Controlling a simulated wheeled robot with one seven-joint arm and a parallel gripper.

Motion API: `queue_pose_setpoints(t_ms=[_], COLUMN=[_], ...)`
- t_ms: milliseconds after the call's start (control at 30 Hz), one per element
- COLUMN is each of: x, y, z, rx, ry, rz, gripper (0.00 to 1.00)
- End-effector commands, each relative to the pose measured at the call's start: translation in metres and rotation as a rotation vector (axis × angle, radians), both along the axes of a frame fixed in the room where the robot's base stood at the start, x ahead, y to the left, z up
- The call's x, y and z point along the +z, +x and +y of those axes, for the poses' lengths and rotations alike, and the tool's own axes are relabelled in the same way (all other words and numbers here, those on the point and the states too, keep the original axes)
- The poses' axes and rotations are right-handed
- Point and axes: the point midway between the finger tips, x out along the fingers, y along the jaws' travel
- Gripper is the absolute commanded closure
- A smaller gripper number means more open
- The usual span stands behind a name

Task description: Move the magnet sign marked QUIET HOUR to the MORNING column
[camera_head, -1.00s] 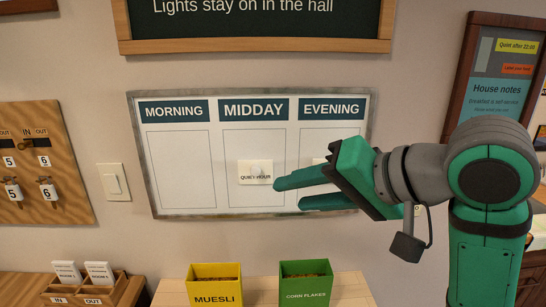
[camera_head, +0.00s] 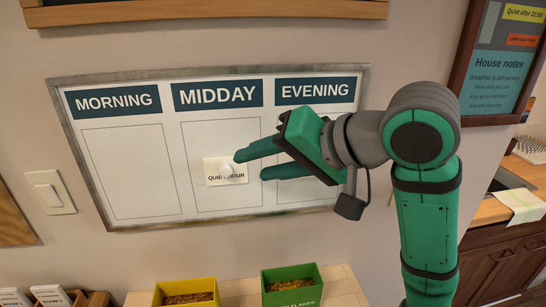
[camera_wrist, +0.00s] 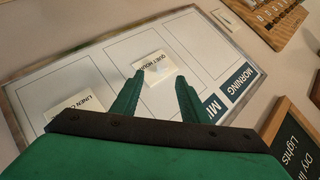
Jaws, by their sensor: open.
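The white QUIET HOUR magnet sign (camera_head: 213,178) is in the MIDDAY column of the wall board (camera_head: 170,150), with a small pale knob on its front. It also shows in the wrist view (camera_wrist: 152,62), just beyond and between the fingertips. My gripper (camera_head: 250,166) is open and empty, its green fingers pointing left at the sign's right side. Contact cannot be told. The MORNING column (camera_head: 130,170) is empty. A second sign, partly read as LINEN (camera_wrist: 72,104), shows in the wrist view; in the head view my gripper hides it.
A yellow box (camera_head: 186,290) and a green box (camera_head: 291,287) stand on a shelf below the board. A light switch (camera_head: 50,192) is left of the board. A House notes board (camera_head: 500,75) hangs at the right. The wall before the MORNING column is clear.

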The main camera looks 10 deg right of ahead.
Motion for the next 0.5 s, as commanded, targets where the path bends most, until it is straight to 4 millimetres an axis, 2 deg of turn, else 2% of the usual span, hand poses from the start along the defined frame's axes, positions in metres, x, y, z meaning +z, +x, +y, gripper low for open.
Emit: queue_pose_setpoints(t_ms=[100, 200, 500], x=[-0.011, -0.020, -0.036], y=[0.014, 0.024, 0.045], z=[0.020, 0.030, 0.041], rx=[0.014, 0.014, -0.003], ry=[0.000, 0.000, 0.000], rz=[0.003, 0.003, 0.001], gripper=[0.59, 0.59, 0.59])
